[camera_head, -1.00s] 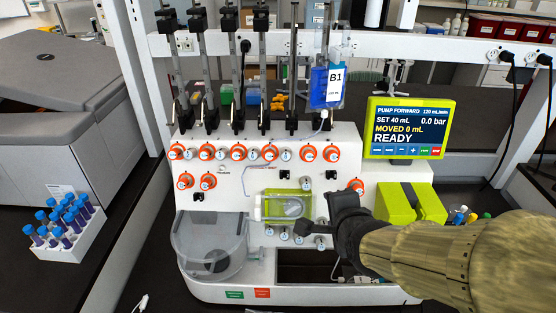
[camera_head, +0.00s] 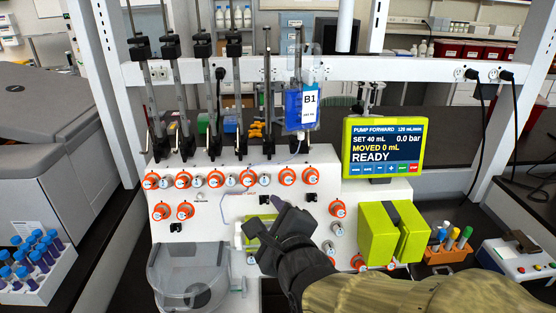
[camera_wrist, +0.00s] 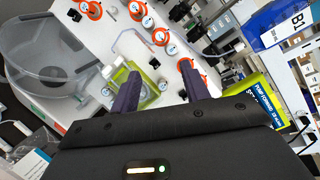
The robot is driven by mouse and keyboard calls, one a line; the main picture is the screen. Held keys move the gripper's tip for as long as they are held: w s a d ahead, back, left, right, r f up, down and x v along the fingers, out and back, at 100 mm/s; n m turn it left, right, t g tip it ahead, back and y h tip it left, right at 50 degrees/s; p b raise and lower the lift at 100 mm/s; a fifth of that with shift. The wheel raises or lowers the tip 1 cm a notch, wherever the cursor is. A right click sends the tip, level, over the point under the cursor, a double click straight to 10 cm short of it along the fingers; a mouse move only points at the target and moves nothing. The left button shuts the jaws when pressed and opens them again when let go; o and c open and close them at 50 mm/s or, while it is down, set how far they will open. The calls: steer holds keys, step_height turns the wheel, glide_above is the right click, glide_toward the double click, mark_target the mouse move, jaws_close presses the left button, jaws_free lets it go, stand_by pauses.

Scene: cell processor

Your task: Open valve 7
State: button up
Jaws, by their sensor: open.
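Orange valve knobs with white number discs line the white machine's front panel. The upper row runs from a left knob (camera_head: 151,181) to a right knob (camera_head: 310,175). Two knobs (camera_head: 161,212) (camera_head: 185,210) sit below on the left, and one knob (camera_head: 337,209) sits at the right. The numbers are too small to read, so I cannot tell which is valve 7. My gripper (camera_head: 262,212) is open and empty in front of the panel's middle, partly hiding a green-framed clear chamber. The wrist view shows both fingers (camera_wrist: 160,70) apart, with orange knobs (camera_wrist: 161,36) beyond them.
A clear round bowl (camera_head: 190,278) juts out at lower left. A green pump housing (camera_head: 390,232) and a screen reading READY (camera_head: 384,147) are at right. A blue B1 bag (camera_head: 302,106) hangs above the panel. A tube rack (camera_head: 40,272) stands far left.

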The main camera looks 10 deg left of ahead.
steer(key=shift+r+p+x, duration=0.3)
steer(key=shift+p+x, duration=0.85)
steer(key=shift+x, duration=0.1)
steer(key=p, duration=1.1)
glide_toward(249, 182)
steer(key=p+x, duration=0.3)
steer(key=x, duration=0.5)
steer(key=shift+w+a+f, duration=0.1)
steer(key=shift+w+a, duration=0.05)
steer(key=shift+w, duration=0.05)
steer(key=c, duration=1)
